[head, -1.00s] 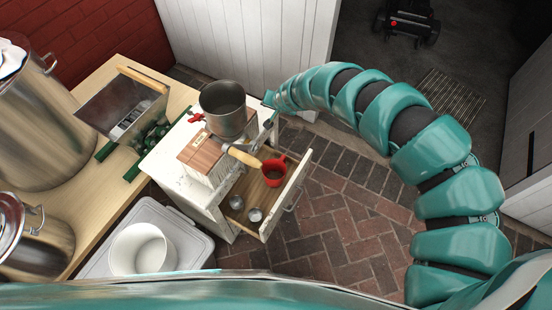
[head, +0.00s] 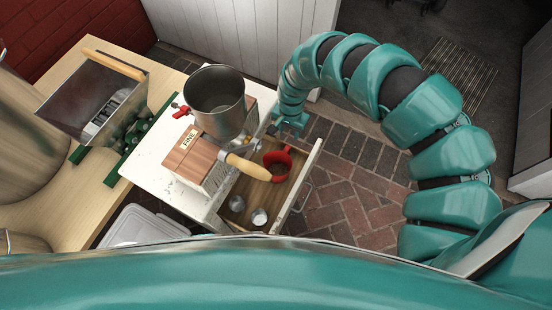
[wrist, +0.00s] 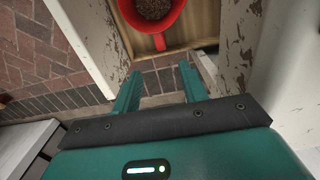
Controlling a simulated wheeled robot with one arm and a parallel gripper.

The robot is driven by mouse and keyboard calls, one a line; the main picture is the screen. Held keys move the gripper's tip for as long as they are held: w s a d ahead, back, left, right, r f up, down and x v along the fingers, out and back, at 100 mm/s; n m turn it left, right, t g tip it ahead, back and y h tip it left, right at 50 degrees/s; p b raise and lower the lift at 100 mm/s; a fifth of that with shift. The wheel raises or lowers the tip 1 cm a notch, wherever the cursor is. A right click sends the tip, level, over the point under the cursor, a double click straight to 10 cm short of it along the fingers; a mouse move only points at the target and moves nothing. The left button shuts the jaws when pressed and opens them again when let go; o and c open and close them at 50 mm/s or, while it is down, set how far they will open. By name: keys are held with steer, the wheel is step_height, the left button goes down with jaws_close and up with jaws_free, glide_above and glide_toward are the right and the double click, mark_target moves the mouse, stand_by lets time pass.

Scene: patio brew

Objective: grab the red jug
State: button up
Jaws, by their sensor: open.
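The red jug (head: 283,179) stands upright in the open wooden drawer (head: 256,190) of the white cabinet. It holds something brown and grainy. In the wrist view the jug (wrist: 149,26) is at the top, partly cut off by the frame, with its red handle pointing down towards my gripper. My gripper (wrist: 160,75) is open and empty, its two teal fingers apart and short of the handle. In the head view my gripper (head: 289,122) is just beyond the drawer's far side, and its fingertips are hard to make out.
A grinder with a metal hopper (head: 215,95) and a wooden-handled crank (head: 248,167) stands on the cabinet, close above the drawer. Two small metal cups (head: 259,216) sit in the drawer's near end. A mill (head: 95,95) is on the table at left. Brick floor to the right is clear.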

step_height(320, 180, down, 12)
steer(key=b, duration=0.5)
steer(key=shift+f, duration=0.1)
steer(key=shift+w+d+f+b, duration=0.15)
steer(key=shift+f+b, duration=0.1)
steer(key=shift+f, duration=0.45)
steer(key=shift+w+a+f+b, duration=0.1)
steer(key=shift+w+f+b, duration=0.1)
steer(key=shift+f, duration=0.5)
steer(key=shift+w+d+f+b, duration=0.15)
steer(key=shift+f+b, duration=0.1)
steer(key=shift+f, duration=0.95)
jaws_close()
